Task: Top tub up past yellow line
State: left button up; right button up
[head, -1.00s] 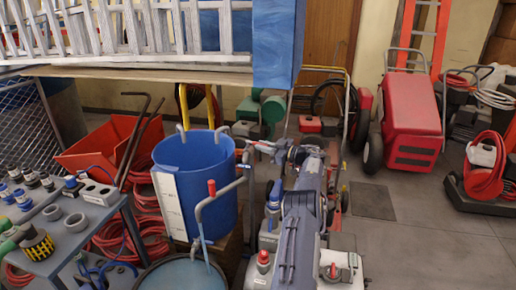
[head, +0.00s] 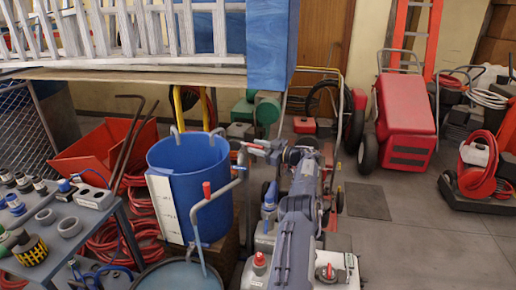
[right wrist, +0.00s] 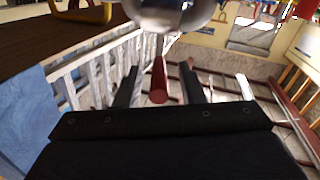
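The blue tub (head: 195,215) stands at centre left in the head view, with a white marked strip (head: 168,207) on its side. No yellow line can be made out on it, and the water level inside is hidden. A grey bent pipe with a red handle (head: 207,190) rises in front of the tub, over a wider blue vessel (head: 182,276). My right gripper (head: 262,149) is just right of the tub's rim. In the right wrist view its fingers (right wrist: 161,90) are apart, with a red rod (right wrist: 159,80) between them and gaps at both sides. My left gripper is out of view.
A grey side table (head: 100,225) with fittings stands at the left. Red hoses (head: 120,235) lie behind it. A shelf edge (head: 140,73) with white ladders hangs above. A red wheeled machine (head: 405,120) stands at the right; the floor before it is clear.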

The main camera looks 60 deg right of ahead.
jog(key=s, duration=0.7)
jog(key=shift+s+d+b, duration=0.35)
jog(key=shift+s+b, duration=0.05)
jog(key=shift+c, duration=0.2)
